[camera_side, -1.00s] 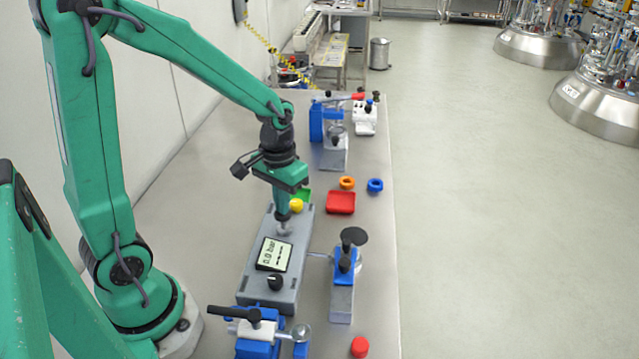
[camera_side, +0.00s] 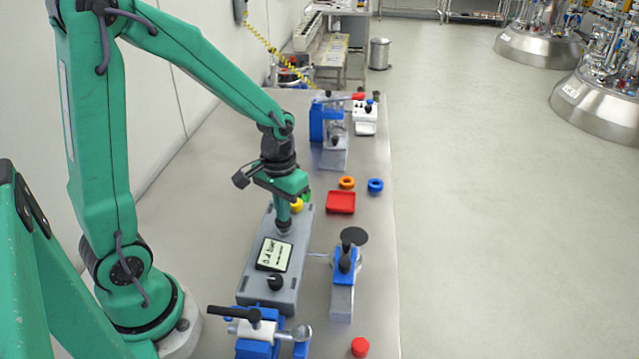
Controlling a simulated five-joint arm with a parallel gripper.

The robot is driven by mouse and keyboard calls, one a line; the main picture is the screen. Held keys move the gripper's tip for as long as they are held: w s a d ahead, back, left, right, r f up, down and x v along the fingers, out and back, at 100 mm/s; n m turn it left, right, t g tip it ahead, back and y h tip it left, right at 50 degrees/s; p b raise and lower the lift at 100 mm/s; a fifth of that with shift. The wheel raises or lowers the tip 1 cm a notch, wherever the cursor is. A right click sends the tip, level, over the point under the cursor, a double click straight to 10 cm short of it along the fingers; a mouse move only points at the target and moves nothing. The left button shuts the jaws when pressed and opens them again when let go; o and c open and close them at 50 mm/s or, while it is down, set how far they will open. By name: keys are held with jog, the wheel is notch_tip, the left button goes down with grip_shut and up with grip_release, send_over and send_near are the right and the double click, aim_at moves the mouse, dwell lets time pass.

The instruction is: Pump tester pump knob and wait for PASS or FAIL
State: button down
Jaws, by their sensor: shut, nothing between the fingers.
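The tester is a long grey box (camera_side: 257,289) lying on the bench, with a display (camera_side: 274,254) that reads about 0.4 bar, in small and slanted digits. A black dial (camera_side: 275,283) sits at its near end. My gripper (camera_side: 284,221) is shut and points straight down over the far end of the tester. Its tips are at the pump knob (camera_side: 284,231), which is mostly hidden under them. The fingers appear to touch the knob from above, with nothing between them. I read no PASS or FAIL on the display.
A yellow ball (camera_side: 297,207) is close behind my gripper. A red tray (camera_side: 341,203), orange ring (camera_side: 347,182) and blue ring (camera_side: 375,185) lie to the right. Blue-and-grey fixtures stand right (camera_side: 343,281), in front (camera_side: 257,331) and behind (camera_side: 331,128). A red cap (camera_side: 360,347) is at the near edge.

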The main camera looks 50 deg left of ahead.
jog(key=shift+f, duration=0.3)
jog(key=shift+r, duration=2.25)
jog(key=shift+f, duration=2.15)
jog(key=shift+r, duration=2.15)
